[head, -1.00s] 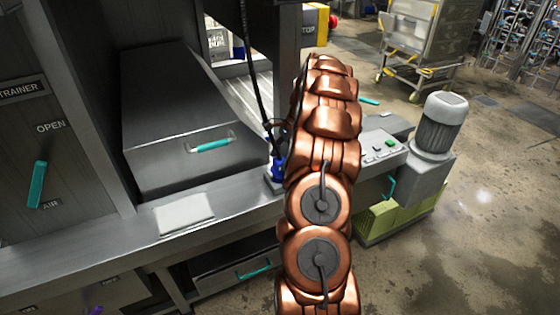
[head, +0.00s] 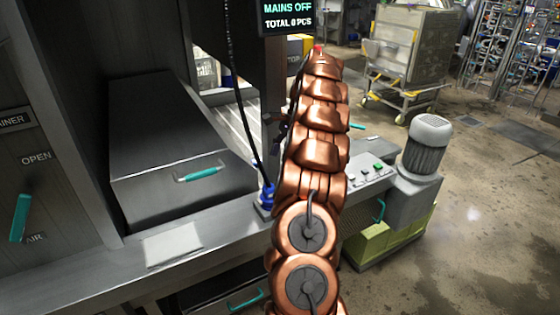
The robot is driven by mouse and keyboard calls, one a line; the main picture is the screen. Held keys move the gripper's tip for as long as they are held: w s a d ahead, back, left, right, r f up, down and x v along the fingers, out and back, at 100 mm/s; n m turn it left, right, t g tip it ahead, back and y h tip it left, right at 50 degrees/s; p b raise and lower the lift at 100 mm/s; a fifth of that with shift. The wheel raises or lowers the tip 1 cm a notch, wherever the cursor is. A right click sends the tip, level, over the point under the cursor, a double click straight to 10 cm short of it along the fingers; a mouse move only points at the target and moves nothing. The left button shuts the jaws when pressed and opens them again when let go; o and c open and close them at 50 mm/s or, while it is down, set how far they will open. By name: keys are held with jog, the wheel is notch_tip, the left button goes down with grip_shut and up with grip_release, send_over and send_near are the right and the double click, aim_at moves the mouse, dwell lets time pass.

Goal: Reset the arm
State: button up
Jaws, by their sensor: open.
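My copper-coloured arm (head: 318,150) rises through the middle of the head view, with round grey joint caps on its lower part. Its upper links curve away toward the back, and the far end is hidden behind them. I cannot make out my gripper or its fingers. No held object shows.
Left of my arm, a dark sloped metal box (head: 170,140) with a teal handle stands on a steel counter (head: 215,232). A hanging cable runs to a blue fitting (head: 266,197). A display (head: 286,17) reads "MAINS OFF". Right are a motor (head: 427,147), a wheeled cart (head: 408,45) and open floor.

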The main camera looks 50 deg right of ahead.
dwell(0.6)
jog(key=w+a+r+n+g, duration=0.1)
jog(key=a+r+n, duration=0.15)
jog(key=a, duration=0.45)
jog(key=w+a+r+n, duration=0.1)
jog(key=a+r+n, duration=0.15)
jog(key=a, duration=0.55)
jog(key=s+a+r+n+g+h, duration=0.1)
jog(key=s+a+n, duration=0.2)
jog(key=a, duration=0.5)
jog(key=s+a+r+n, duration=0.1)
jog(key=s+a+n, duration=0.25)
jog(key=a, duration=0.35)
jog(key=s+a+f+n+h, duration=0.1)
jog(key=s+a+f+n, duration=0.1)
jog(key=s, duration=0.6)
jog(key=s+a+f+n+h, duration=0.1)
jog(key=s+a+f+n, duration=0.1)
jog(key=s+a+n, duration=0.3)
jog(key=s+a+f+n+g+h, duration=0.1)
jog(key=s+a+f+n, duration=0.1)
jog(key=s, duration=0.9)
jog(key=shift+s+a+f+n, duration=0.15)
jog(key=shift+a+f+n, duration=0.4)
jog(key=shift+a, duration=0.65)
jog(key=shift+r, duration=0.15)
